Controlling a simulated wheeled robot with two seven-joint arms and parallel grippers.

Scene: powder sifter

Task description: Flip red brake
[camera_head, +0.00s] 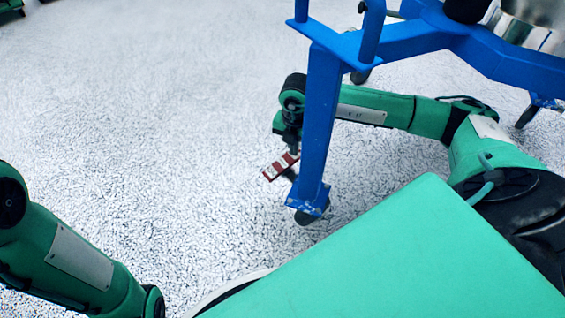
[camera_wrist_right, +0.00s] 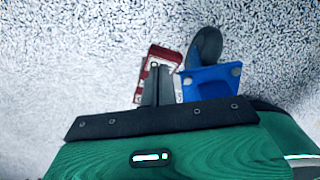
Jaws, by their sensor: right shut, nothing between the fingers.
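The red brake (camera_head: 281,166) is a small red pedal with pale markings at the foot of the blue leg, beside the caster. In the right wrist view the brake (camera_wrist_right: 165,54) shows behind and beyond my finger tips, partly hidden by them. My right gripper (camera_head: 293,148) points down at the brake from above, just left of the blue leg. Its fingers (camera_wrist_right: 157,72) are together with nothing between them. They overlap the brake in the picture; I cannot tell whether they touch it. My left gripper is out of view; only my left arm shows at the lower left.
The blue leg (camera_head: 319,120) of the sifter frame stands close to my right gripper, with my right forearm passing behind it. The dark caster wheel (camera_head: 307,216) is under the leg, and it also shows in the wrist view (camera_wrist_right: 206,46). The speckled floor (camera_head: 150,110) to the left is clear.

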